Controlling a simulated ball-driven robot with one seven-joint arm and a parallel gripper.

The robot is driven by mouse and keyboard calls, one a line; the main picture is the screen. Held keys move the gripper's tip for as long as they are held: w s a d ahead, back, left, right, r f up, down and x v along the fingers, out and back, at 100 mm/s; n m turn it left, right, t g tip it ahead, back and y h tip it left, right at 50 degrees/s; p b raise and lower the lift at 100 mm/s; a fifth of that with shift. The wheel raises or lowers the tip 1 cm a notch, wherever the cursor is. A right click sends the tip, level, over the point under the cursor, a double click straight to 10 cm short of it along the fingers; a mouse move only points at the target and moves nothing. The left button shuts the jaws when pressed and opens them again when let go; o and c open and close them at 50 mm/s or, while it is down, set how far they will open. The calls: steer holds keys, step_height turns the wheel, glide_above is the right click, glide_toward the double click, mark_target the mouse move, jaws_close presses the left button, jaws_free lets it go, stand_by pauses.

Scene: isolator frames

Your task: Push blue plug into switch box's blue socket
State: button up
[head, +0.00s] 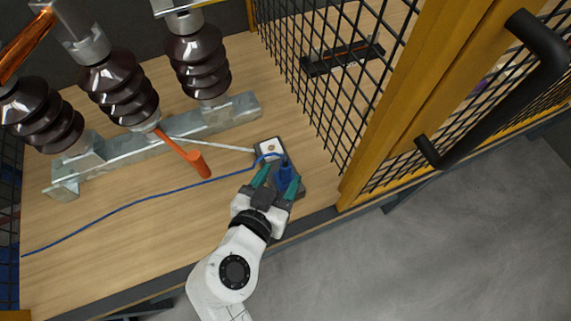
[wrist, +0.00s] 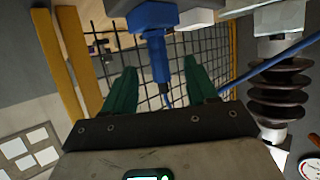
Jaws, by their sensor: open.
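The blue plug (wrist: 158,62) points up in the wrist view, between the two teal fingers of my gripper (wrist: 160,68), with a visible gap on each side. Its upper end meets a wider blue part (wrist: 152,15), which looks like the blue socket; I cannot tell how deep the plug sits. The plug also shows in the head view (head: 285,173), partly hidden by the fingers. The switch box (head: 270,147) is a small grey box with a pale top on the wooden table, just beyond my open gripper (head: 278,174).
A blue cable (head: 125,205) runs left across the table (head: 110,235). Brown insulators (head: 197,62) stand on a metal rail behind, with an orange rod (head: 182,152) hanging near. A yellow-framed mesh door (head: 400,100) with a black handle (head: 510,90) stands close on the right.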

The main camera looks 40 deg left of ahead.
steer(key=v, duration=0.5)
stand_by(0.5)
steer(key=w+d+f+m+g+h+p, duration=0.1)
steer(key=w+d+f+m+g+h, duration=0.2)
steer(key=d, duration=1)
steer(key=w+d+f+g+h, duration=0.2)
steer(key=w+d+f+h, duration=0.3)
steer(key=d, duration=0.7)
steer(key=s+d+f+m+g, duration=0.1)
steer(key=s+d+g, duration=0.1)
steer(key=d, duration=0.6)
steer(key=s+d+f+g+y+p, duration=0.1)
steer(key=s+d+f+g, duration=0.1)
steer(key=s+d, duration=0.3)
steer(key=d+g, duration=0.1)
steer(key=d, duration=0.2)
steer(key=shift+s+d+m+y, duration=0.25)
steer(key=shift+m+y, duration=0.05)
steer(key=shift+m, duration=0.1)
steer(key=shift+g+y, duration=0.6)
steer(key=shift+g, duration=0.2)
steer(key=s+d, duration=0.2)
steer(key=s, duration=0.1)
steer(key=s+d, duration=0.1)
steer(key=shift+s+p, duration=0.4)
